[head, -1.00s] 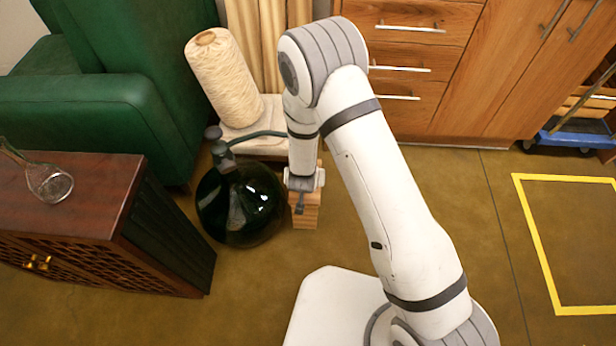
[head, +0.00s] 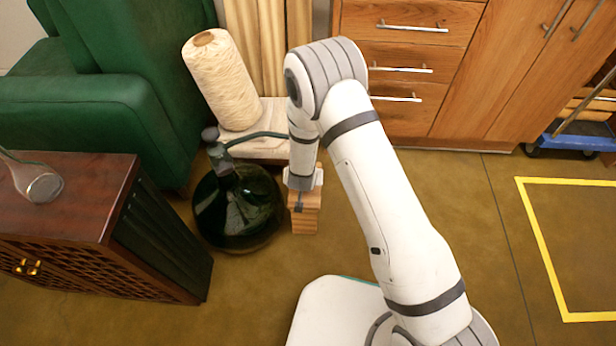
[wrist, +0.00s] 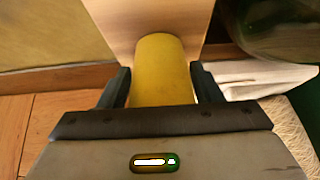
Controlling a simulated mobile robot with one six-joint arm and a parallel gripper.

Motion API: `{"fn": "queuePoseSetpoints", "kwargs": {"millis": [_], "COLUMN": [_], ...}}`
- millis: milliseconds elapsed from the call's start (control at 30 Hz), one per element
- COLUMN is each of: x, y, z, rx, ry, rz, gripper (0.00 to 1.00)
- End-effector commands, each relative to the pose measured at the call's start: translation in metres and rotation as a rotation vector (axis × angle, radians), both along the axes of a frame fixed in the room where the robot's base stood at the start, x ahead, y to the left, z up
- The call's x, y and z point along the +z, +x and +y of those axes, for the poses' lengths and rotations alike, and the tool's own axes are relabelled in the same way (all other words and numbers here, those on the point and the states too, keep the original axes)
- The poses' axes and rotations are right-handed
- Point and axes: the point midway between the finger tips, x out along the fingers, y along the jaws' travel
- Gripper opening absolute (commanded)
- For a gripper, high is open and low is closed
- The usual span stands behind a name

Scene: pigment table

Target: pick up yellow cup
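A yellow cup (wrist: 163,68) is in the middle of the wrist view, between the two dark fingers of my gripper (wrist: 161,85). One finger is on each side of it, with only a thin gap at the cup's sides. The cup stands on or in front of a pale wooden surface. In the head view my gripper (head: 302,203) points down at a small wooden block stand (head: 305,222). The cup cannot be made out in the head view; my wrist and gripper cover that spot.
A dark glass demijohn (head: 238,208) stands close left of the wooden stand. A cream thread cone (head: 222,85) rests on a pale slab behind. A dark cabinet (head: 75,190) with a glass flask is at left, wooden drawers (head: 405,75) behind.

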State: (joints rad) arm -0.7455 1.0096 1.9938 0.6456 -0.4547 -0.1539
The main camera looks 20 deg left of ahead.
Motion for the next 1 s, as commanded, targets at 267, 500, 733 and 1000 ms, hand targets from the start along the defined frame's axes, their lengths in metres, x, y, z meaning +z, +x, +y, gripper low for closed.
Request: {"fn": "queuePoseSetpoints", "kwargs": {"millis": [267,500,733,1000], "x": [0.0001,0.0003,0.0029,0.0068], "y": [-0.0004,-0.0003,-0.0004,-0.0085], "z": [0.0003,0.0006,0.0008,-0.0007], "rx": [0.001,0.001,0.001,0.005], "ry": [-0.001,0.000,0.000,-0.002], "rz": [0.000,0.000,0.000,0.001], "gripper": [0.35,0.27,0.27,0.27]}}
